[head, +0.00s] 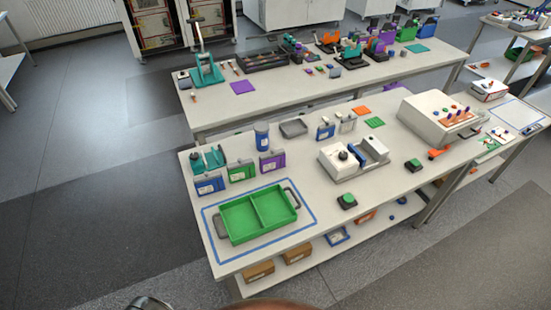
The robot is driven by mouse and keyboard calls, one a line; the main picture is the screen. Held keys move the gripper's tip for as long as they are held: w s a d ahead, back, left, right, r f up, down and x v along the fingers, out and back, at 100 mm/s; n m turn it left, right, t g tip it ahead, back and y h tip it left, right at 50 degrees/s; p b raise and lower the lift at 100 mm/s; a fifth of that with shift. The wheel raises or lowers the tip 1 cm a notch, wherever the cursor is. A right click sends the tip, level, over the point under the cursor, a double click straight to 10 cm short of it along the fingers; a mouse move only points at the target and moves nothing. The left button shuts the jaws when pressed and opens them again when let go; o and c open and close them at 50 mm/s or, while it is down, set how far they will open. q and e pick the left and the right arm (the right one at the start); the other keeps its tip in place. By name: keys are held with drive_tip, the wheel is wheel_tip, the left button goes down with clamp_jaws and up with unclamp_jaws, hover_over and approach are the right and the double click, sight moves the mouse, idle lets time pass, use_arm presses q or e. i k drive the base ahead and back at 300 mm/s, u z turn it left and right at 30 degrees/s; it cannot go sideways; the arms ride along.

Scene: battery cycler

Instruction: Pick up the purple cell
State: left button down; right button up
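The purple cell (272,163) stands upright on the near table, behind the green tray (234,240). It is a flat block with a white label on its front and a dark top. It is the rightmost of a row with a green cell (241,172) and a blue cell (210,185). Neither gripper can be made out; only a small dark metallic part of mine shows at the bottom left edge.
A blue bottle (262,135) stands behind the purple cell. A teal fixture (208,160) stands behind the blue cell. A white device (352,158) is to the right, with clear tabletop between. The green tray is empty, inside a blue outline.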

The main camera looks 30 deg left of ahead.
sight(278, 162)
drive_tip(key=z, duration=0.05)
drive_tip(key=k, duration=0.5)
drive_tip(key=z, duration=0.65)
drive_tip(key=i, duration=1.7)
drive_tip(key=u, duration=0.45)
